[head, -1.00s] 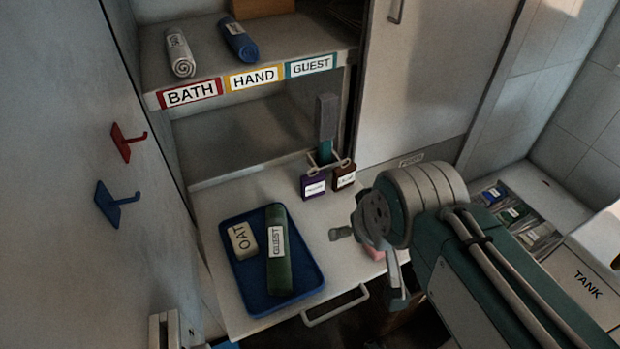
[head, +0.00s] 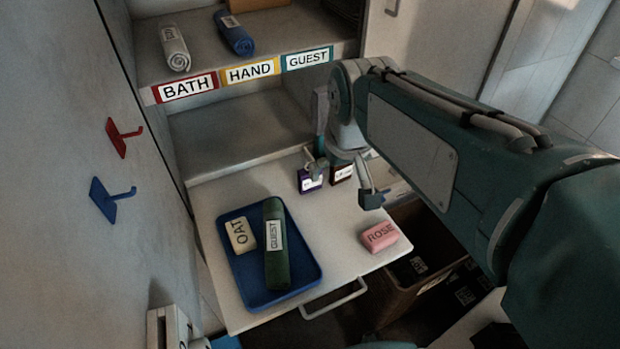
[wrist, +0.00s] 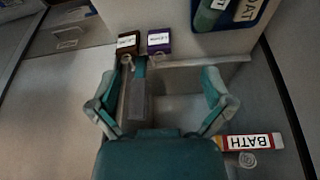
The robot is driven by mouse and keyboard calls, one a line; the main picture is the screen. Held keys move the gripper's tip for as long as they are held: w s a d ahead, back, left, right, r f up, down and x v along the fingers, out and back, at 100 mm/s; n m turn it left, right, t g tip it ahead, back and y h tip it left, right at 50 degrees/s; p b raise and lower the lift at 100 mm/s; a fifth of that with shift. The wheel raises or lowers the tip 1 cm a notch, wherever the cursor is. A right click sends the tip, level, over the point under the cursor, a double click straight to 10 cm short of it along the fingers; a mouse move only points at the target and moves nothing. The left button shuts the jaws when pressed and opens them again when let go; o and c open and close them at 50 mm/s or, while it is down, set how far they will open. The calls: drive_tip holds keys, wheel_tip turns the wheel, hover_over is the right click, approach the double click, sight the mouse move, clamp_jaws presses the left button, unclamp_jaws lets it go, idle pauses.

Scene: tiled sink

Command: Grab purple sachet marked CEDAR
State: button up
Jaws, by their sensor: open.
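A grey-topped post (wrist: 139,95) stands between my fingers in the wrist view. A blue tray (head: 235,281) holds an OAT bar and a green GUEST roll. A pink ROSE bar (head: 380,236) lies at the counter's right. A labelled shelf (head: 300,82) is behind.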

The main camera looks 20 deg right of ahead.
drive_tip(key=w+f+g, duration=0.1)
drive_tip(key=w+f, duration=0.2)
drive_tip(key=w, duration=0.3)
drive_tip(key=w+f+n+g, duration=0.1)
drive_tip(key=w+f, duration=0.2)
drive_tip(key=w, duration=0.2)
drive_tip(key=w+f+g, duration=0.1)
drive_tip(key=w+f, duration=0.2)
drive_tip(key=w, duration=0.3)
drive_tip(key=shift+w+a+f+g, duration=0.1)
drive_tip(key=shift+w+f+g, duration=0.15)
drive_tip(key=shift+w+g, duration=0.1)
drive_tip(key=f, duration=1.1)
drive_tip(key=shift+w, duration=0.25)
drive_tip(key=c, duration=0.8)
